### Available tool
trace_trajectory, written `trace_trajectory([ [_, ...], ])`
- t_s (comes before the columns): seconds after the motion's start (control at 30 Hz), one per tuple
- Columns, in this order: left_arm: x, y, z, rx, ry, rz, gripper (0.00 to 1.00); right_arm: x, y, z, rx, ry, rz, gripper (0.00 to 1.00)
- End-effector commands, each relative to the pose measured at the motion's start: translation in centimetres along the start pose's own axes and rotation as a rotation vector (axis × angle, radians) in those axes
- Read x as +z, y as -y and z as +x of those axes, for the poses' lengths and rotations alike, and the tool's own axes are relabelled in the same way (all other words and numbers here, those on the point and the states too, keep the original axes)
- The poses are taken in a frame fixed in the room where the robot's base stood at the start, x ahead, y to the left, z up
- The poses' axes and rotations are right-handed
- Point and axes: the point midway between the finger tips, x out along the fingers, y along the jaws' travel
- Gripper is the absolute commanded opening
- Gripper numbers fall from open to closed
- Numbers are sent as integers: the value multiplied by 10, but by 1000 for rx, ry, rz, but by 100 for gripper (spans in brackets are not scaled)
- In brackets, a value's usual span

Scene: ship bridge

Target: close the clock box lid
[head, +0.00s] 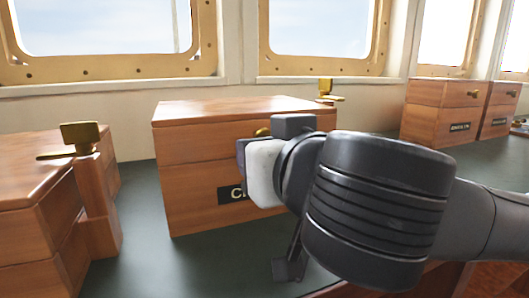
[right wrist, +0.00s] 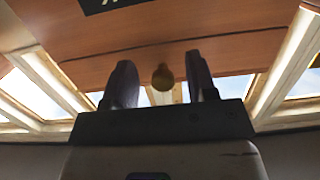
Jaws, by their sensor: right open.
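The clock box (head: 195,185) is a brown wooden box in the middle of the head view, its dark label partly hidden by my right arm and reading only "C…". Its lid (head: 225,108) lies over the top, looking level, with a seam across the front; I see no clear gap. A round brass knob (head: 262,132) is on the lid's front and also shows in the right wrist view (right wrist: 163,77). My right gripper (right wrist: 161,65) is open at the box front, with one finger on each side of the knob in that view. Contact cannot be told. My left gripper is not in view.
Another wooden box (head: 30,170) stands at the left, beside a wooden post with a brass fitting (head: 80,135). Two similar boxes (head: 437,112) stand at the back right. The dark green counter (head: 140,215) is bare between the left and middle boxes. Windows line the back.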

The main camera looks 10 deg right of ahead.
Motion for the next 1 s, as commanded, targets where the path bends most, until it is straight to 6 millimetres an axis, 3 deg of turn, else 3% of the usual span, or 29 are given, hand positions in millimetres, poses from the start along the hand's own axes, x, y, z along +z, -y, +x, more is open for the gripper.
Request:
trace_trajectory([
  [0.17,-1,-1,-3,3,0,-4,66,-2,0,-22,-2,-4,-2,52],
  [0.6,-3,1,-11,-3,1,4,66,-1,0,-104,-1,-2,-2,52],
  [0.8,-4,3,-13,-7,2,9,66,-1,0,-126,0,-1,-1,52],
  [1.0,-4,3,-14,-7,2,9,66,0,0,-134,0,1,-1,52],
])
